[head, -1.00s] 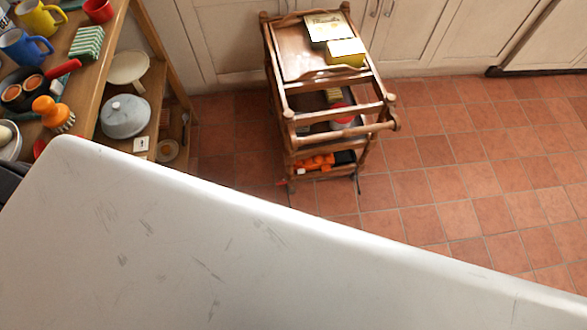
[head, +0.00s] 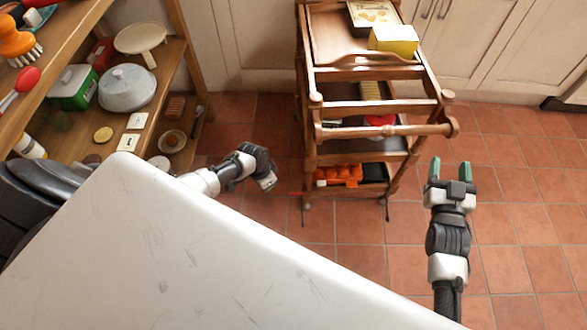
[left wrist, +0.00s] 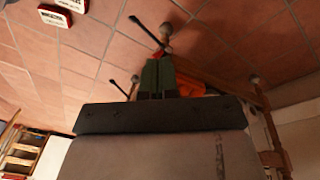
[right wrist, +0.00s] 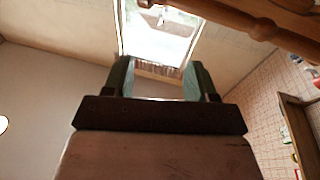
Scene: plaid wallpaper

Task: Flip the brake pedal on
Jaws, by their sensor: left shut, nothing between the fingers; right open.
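The wooden cart (head: 400,130) stands ahead of me on the tiled floor. A small red part (head: 297,195) shows low at its left front leg, with a thin black lever below it; which is the brake pedal I cannot tell. The left wrist view shows a red part (left wrist: 155,53) just beyond the fingertips and a black lever (left wrist: 150,33). My left gripper (head: 268,182) is low, left of that leg, its fingers shut and empty (left wrist: 158,78); contact is not clear. My right gripper (head: 450,168) is open and empty, just right of the cart, below its handle bar.
A white surface (head: 180,240) fills the near left. Wooden shelves (head: 170,75) with dishes and boxes stand at the left. A yellow box (head: 394,40) sits on the cart's top; orange things (head: 340,175) lie on its bottom shelf. The floor at the right is clear.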

